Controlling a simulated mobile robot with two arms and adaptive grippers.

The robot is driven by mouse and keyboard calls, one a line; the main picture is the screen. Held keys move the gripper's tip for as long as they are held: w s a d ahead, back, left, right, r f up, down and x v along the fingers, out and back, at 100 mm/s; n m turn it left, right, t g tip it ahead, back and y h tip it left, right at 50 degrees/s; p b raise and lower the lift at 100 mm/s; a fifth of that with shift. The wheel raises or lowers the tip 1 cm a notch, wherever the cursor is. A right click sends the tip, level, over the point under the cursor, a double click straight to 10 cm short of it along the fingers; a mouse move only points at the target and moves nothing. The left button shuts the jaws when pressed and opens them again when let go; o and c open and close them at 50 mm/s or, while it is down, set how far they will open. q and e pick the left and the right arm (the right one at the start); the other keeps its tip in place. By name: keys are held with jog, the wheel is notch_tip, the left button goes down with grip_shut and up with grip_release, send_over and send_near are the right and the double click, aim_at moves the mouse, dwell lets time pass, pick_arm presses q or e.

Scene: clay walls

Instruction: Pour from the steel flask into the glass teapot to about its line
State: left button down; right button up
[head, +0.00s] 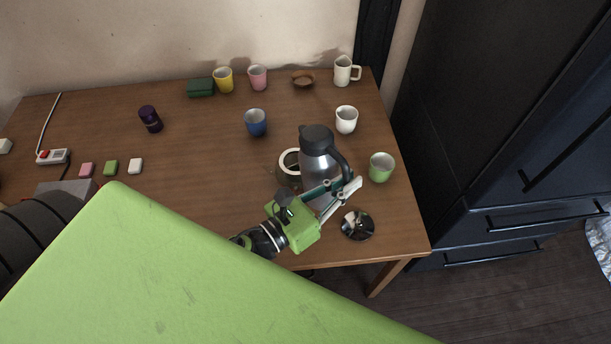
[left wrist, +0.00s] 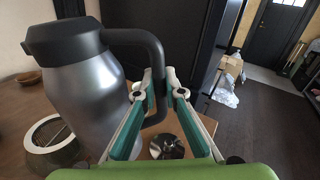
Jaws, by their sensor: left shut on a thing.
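The steel flask (head: 318,178), with a black top and black handle, is upright at the right of the table. It fills the left side of the left wrist view (left wrist: 75,95). My left gripper (head: 342,187) is shut on its handle, with a finger on each side in the left wrist view (left wrist: 160,80). The glass teapot (head: 289,163), with a pale ring rim, stands just left of the flask and is partly hidden by it. It also shows at the lower left of the left wrist view (left wrist: 50,137). Its line and contents cannot be made out. My right gripper is not in view.
A dark shiny round object (head: 357,226) lies near the table's front right. A green cup (head: 381,167) stands right of the flask, a white cup (head: 346,120) and a blue cup (head: 256,123) behind. The left-middle tabletop (head: 205,160) is clear.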

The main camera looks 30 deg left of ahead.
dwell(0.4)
pick_arm(q)
jog(key=shift+f+n+b, duration=0.3)
jog(key=shift+f+b, duration=0.2)
jog(key=shift+b, duration=0.15)
jog(key=shift+r, duration=0.2)
jog(key=shift+r+n+p, duration=0.2)
jog(key=shift+n+p, duration=0.1)
jog(key=shift+p, duration=0.15)
